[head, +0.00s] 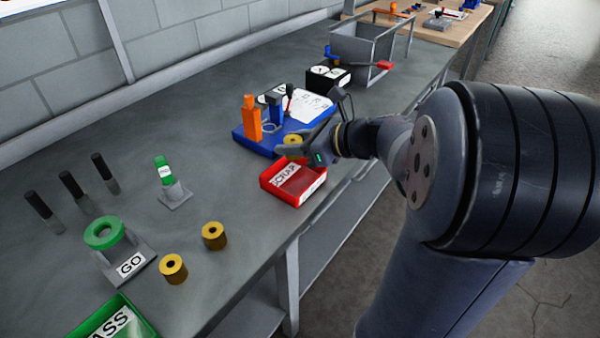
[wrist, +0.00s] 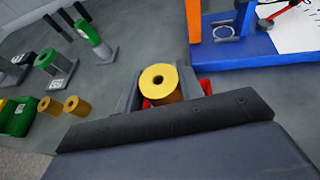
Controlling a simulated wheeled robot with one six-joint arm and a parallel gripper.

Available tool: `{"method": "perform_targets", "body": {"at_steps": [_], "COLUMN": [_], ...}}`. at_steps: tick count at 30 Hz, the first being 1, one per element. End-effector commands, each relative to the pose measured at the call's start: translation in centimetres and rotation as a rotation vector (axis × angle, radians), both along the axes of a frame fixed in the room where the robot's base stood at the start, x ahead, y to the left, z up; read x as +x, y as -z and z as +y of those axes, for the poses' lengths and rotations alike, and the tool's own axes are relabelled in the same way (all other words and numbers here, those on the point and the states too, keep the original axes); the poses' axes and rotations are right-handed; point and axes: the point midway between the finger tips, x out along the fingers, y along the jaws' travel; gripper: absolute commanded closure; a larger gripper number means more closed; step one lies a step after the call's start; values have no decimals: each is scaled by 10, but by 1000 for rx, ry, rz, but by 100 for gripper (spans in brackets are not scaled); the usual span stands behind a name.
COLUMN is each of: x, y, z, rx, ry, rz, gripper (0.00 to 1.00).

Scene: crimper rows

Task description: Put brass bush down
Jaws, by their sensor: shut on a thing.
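A brass bush (wrist: 160,84) sits between the fingers of my gripper (wrist: 162,92), which is shut on it, in the wrist view. In the head view the held brass bush (head: 292,140) shows in my gripper (head: 305,146), just behind the red scrap tray (head: 290,190) and in front of the blue board (head: 262,140). Two other brass bushes stand upright on the bench, one at the middle (head: 214,236) and one nearer (head: 173,268). How high the held bush is above the bench is hard to tell.
A green pass tray (head: 115,322) is at the near edge. An orange clamp (head: 251,120) stands on the blue board. Bare bench lies between.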

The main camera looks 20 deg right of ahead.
Motion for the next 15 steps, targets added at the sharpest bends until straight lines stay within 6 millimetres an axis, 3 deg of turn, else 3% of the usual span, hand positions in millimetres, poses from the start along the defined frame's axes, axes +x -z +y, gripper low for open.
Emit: {"method": "perform_targets", "body": {"at_steps": [3, 15], "x": [0, 0], "y": [26, 73], "z": [0, 0], "rx": [3, 2], "ry": [1, 0], "rz": [4, 2], "gripper": [95, 95]}}
